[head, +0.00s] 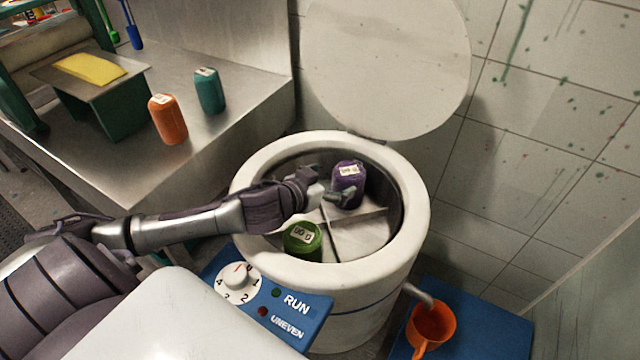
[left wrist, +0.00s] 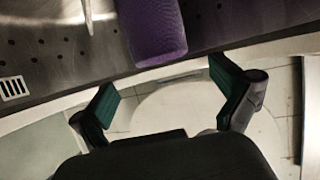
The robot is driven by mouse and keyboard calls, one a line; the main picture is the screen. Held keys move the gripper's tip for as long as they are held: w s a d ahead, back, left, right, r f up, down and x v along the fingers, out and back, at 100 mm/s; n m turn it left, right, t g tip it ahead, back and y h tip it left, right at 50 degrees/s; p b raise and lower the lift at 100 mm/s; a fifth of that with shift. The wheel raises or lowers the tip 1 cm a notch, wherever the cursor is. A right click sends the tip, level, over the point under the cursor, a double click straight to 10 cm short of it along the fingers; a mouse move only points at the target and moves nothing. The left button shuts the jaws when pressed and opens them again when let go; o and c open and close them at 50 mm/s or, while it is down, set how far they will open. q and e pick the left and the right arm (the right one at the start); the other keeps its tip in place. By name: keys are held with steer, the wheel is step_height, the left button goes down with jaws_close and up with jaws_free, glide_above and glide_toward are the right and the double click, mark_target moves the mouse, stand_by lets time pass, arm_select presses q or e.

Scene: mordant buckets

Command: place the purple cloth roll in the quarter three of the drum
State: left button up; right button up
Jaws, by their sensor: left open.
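The purple cloth roll (head: 349,172) stands upright in the back part of the open white drum (head: 412,215), beyond the cross-shaped divider (head: 345,222). I cannot read which quarter number it is in. My left gripper (head: 332,186) is inside the drum mouth, open, close to the roll's left and near side. In the left wrist view the roll (left wrist: 155,28) is at the top, just past the open fingertips (left wrist: 166,85), with space on both sides and no finger closed on it. The roll's base is partly hidden by the gripper. My right gripper is not in view.
A green roll (head: 302,242) sits in the drum's near-left compartment. The round lid (head: 388,65) is raised behind. Orange (head: 167,119) and teal (head: 209,91) rolls stand on the steel counter (head: 245,110). A blue dial panel (head: 268,303) and orange jug (head: 431,325) are near the drum.

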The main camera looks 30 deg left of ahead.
arm_select(q)
steer(key=shift+v, duration=2.5)
